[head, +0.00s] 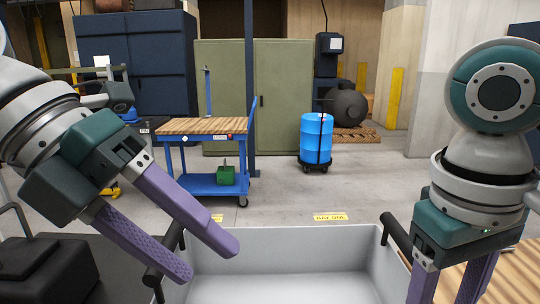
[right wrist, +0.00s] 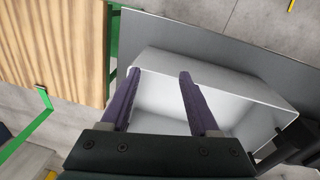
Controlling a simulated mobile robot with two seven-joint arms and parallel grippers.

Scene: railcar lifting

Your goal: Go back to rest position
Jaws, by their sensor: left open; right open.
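My left gripper (head: 212,258) is open and empty, with its two purple fingers pointing down and right over the left end of a grey bin. My right gripper (head: 447,298) is at the lower right of the head view, its fingers pointing down and cut off by the frame edge. In the right wrist view its two purple fingers (right wrist: 158,75) are spread apart with nothing between them. The grey bin (head: 300,238) is open and looks empty, with a dark handle at each end. It also shows beyond the fingers in the right wrist view (right wrist: 225,68).
A blue cart (head: 205,184) with a wooden top stands ahead, a green box on its lower shelf. A blue barrel (head: 315,138) stands behind to the right. A wooden surface (head: 515,275) lies at the lower right. Open floor lies between bin and cart.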

